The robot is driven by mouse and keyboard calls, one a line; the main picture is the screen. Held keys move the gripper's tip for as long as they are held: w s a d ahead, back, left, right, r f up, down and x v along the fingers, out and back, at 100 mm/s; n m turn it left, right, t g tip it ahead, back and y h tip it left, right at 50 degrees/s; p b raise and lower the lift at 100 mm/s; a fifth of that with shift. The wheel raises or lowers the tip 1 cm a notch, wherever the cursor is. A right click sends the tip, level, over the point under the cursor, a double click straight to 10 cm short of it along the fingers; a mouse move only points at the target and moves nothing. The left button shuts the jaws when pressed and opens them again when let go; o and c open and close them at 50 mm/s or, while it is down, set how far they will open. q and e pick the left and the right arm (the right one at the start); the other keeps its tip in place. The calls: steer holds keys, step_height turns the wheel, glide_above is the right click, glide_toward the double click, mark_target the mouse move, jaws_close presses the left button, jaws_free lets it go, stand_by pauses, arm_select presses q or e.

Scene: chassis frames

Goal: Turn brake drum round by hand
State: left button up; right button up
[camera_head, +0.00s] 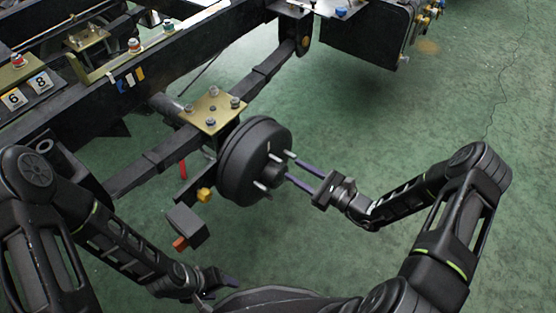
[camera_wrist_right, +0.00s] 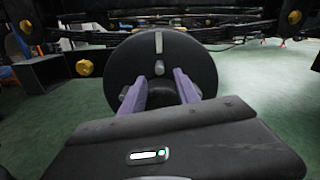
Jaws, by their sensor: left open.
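The brake drum (camera_head: 240,165) is a black round drum on the axle end, its face turned toward the right. Silver studs stick out of its face. It fills the middle of the right wrist view (camera_wrist_right: 195,62), with a pale mark near the top of its face. My right gripper (camera_head: 288,170) reaches its purple fingers to the drum face. The fingers (camera_wrist_right: 160,88) are apart, one on each side of the dark hub area; I cannot tell whether they touch it. My left gripper (camera_head: 222,288) is open and empty, low in the head view, apart from the drum.
A brass-coloured plate with bolts (camera_head: 212,112) sits on the axle behind the drum. A dark box-shaped part (camera_head: 187,226) and a yellow fitting (camera_head: 205,195) are left of the drum. Chassis rails (camera_head: 100,105) cross the upper left. The green floor (camera_head: 400,130) is clear on the right.

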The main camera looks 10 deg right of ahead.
mark_target(278, 159)
steer(key=b+x, duration=0.1)
steer(key=x, duration=0.6)
steer(key=shift+w+a+b, duration=0.1)
steer(key=shift+a+b, duration=0.05)
steer(key=shift+b, duration=0.15)
steer(key=shift+c, duration=0.5)
jaws_close()
stand_by(0.6)
